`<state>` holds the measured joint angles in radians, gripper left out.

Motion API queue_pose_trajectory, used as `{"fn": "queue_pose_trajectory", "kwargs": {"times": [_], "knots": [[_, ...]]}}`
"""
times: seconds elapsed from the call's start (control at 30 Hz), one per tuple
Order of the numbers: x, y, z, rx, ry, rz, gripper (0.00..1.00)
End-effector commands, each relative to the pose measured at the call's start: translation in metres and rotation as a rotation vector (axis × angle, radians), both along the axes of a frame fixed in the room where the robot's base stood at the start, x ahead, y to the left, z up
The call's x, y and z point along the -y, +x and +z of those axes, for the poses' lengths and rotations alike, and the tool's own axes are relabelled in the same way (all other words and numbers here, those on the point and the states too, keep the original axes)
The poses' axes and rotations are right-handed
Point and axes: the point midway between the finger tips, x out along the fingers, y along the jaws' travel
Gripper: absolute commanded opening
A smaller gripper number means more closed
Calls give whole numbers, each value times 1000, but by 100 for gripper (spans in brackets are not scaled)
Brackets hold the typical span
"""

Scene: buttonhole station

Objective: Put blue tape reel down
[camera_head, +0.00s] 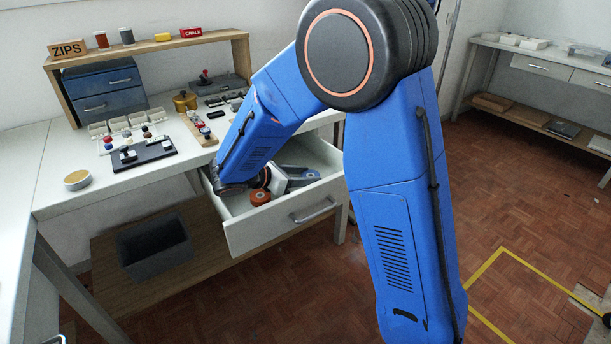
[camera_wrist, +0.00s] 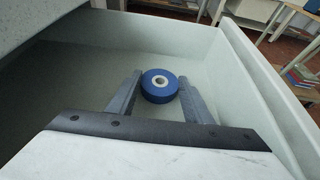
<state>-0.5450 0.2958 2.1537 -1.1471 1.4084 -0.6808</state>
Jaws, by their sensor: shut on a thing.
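The blue tape reel (camera_wrist: 158,92) has a pale ring around its open core and shows between my fingertips in the wrist view. My gripper (camera_wrist: 160,86) is shut on it, one finger on each side. Both are inside the open white drawer (camera_head: 266,232), within its walls. In the head view, my gripper (camera_head: 306,177) reaches into the drawer from the left, and only a small part of the reel shows. The reel lies flat, core upward, low over the drawer floor (camera_wrist: 85,72). I cannot tell whether it touches the floor.
A grey bin (camera_head: 155,250) sits below.

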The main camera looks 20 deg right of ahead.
Motion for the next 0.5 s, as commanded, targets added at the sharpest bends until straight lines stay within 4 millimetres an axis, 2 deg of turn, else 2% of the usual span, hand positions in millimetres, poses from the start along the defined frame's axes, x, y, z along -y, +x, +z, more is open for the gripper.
{"fn": "queue_pose_trajectory", "kwargs": {"times": [0.03, 0.07, 0.1, 0.5], "knots": [[0, 0, -2, -1, 0, 0, 24], [0, 0, -1, -1, 0, 0, 53], [0, 0, -1, -1, 0, 0, 62], [-2, 0, 3, 0, 0, 1, 64]]}}
